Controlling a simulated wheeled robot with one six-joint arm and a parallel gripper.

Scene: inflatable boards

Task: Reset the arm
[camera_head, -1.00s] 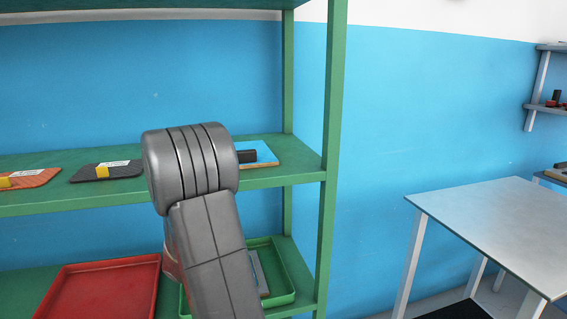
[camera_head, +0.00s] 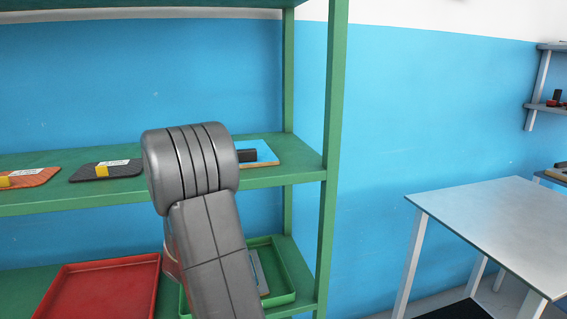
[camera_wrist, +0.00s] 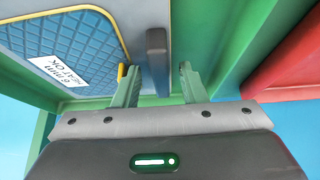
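My arm (camera_head: 200,215) reaches down over the shelf unit in the head view and hides my gripper there. In the wrist view my gripper (camera_wrist: 160,85) has its two fingers apart. A dark upright bar (camera_wrist: 157,50) shows between and beyond the fingertips, and no finger visibly closes on it. A blue patterned board (camera_wrist: 75,38) with a white label and a yellow edge piece lies to the left of the bar. A green tray (camera_head: 287,268) on the lower shelf holds a flat greyish piece, partly hidden by my arm.
A red tray (camera_head: 105,290) stands left of the green one. The green shelf (camera_head: 230,180) above carries an orange board (camera_head: 30,178), a black board (camera_head: 125,169) and a blue board (camera_head: 265,153). A green post (camera_head: 334,150) stands close right. A white table (camera_head: 490,220) is farther right.

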